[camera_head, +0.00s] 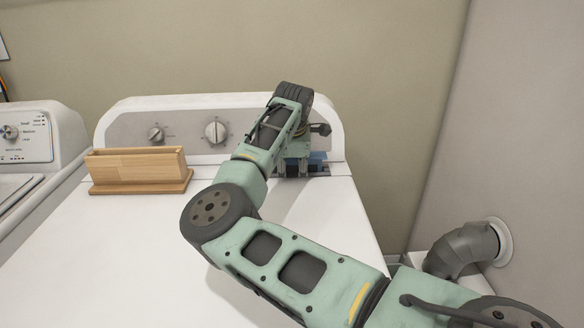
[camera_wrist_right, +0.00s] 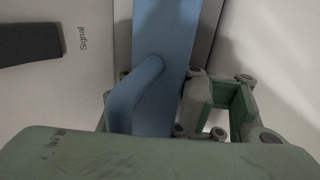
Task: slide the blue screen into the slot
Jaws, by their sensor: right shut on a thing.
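The blue screen (camera_head: 318,157) shows as a small patch at the back right of the white dryer's top, mostly hidden behind my right gripper (camera_head: 294,167). In the right wrist view the blue screen (camera_wrist_right: 165,40) is a long flat panel with a raised handle (camera_wrist_right: 135,95). My right gripper is shut on the blue screen by this handle. A dark strip beside the gripper in the head view may be the slot, but the gripper covers most of it. I cannot tell how far the screen is in. My left gripper is out of view.
A wooden box (camera_head: 140,181) stands at the back left of the dryer top (camera_head: 130,250), before the control panel (camera_head: 185,130) with its knobs. Another white machine (camera_head: 30,150) stands at left. A grey duct (camera_head: 462,250) meets the right wall. The dryer's front left is clear.

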